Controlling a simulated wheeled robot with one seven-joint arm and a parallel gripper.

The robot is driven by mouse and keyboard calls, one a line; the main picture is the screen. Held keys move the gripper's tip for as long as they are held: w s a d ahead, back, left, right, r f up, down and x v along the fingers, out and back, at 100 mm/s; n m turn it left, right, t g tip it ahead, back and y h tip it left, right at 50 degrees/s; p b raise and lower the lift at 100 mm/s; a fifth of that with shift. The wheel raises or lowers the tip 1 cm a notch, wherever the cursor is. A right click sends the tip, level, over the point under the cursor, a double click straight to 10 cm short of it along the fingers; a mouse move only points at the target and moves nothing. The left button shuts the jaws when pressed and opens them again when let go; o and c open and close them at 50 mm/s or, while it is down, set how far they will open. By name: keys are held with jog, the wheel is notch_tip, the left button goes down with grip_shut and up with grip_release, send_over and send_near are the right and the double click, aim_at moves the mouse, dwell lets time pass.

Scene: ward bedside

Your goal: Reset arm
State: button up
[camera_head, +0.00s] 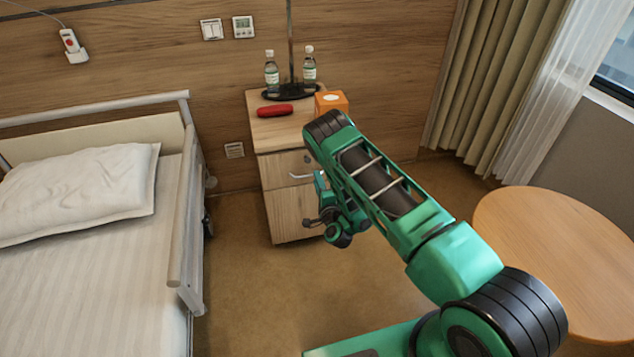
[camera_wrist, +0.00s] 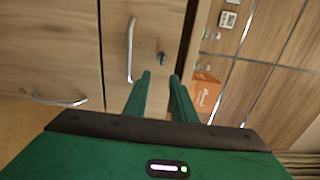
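My arm is green and black and reaches from the lower right toward the bedside cabinet (camera_head: 285,205) in the head view. Its wrist hangs in front of the cabinet, and the gripper's fingers are hard to make out there. In the wrist view the two green fingers of my gripper (camera_wrist: 160,76) stand apart with nothing between them. Behind them is the wooden cabinet front (camera_wrist: 65,50) with metal handles. I cannot tell how far the fingertips are from it.
The cabinet top holds two bottles (camera_head: 272,73) (camera_head: 309,67), a red case (camera_head: 274,110) and an orange box (camera_head: 331,101), also in the wrist view (camera_wrist: 206,93). A bed (camera_head: 90,270) is left, a round table (camera_head: 570,250) right. Floor between is clear.

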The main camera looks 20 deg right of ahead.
jog(key=w+a+r+n+g+y, duration=0.3)
jog(key=r+n, duration=0.4)
jog(key=r, duration=0.6)
jog(key=s+d+r+n+g, duration=0.45)
jog(key=s+d+r, duration=0.2)
jog(key=r, duration=0.35)
jog(key=s+d+r+n+g+h, duration=0.1)
jog(key=s+d+r+g, duration=0.2)
jog(key=s, duration=0.5)
jog(key=s+d+r+g+h, duration=0.1)
jog(key=s+d+r, duration=0.2)
jog(key=s+d, duration=0.35)
jog(key=s+d+r+n+g+h, duration=0.15)
jog(key=s+d, duration=0.25)
jog(key=s, duration=0.4)
jog(key=s+r+m+g, duration=0.1)
jog(key=s+r+g, duration=0.1)
jog(key=s, duration=1.1)
jog(key=s+d+r+m+g, duration=0.1)
jog(key=s+r+g, duration=0.1)
jog(key=s, duration=1.1)
jog(key=shift+s+d+r+g+y, duration=0.15)
jog(key=shift+s+r+g+y, duration=0.2)
jog(key=shift+g, duration=0.15)
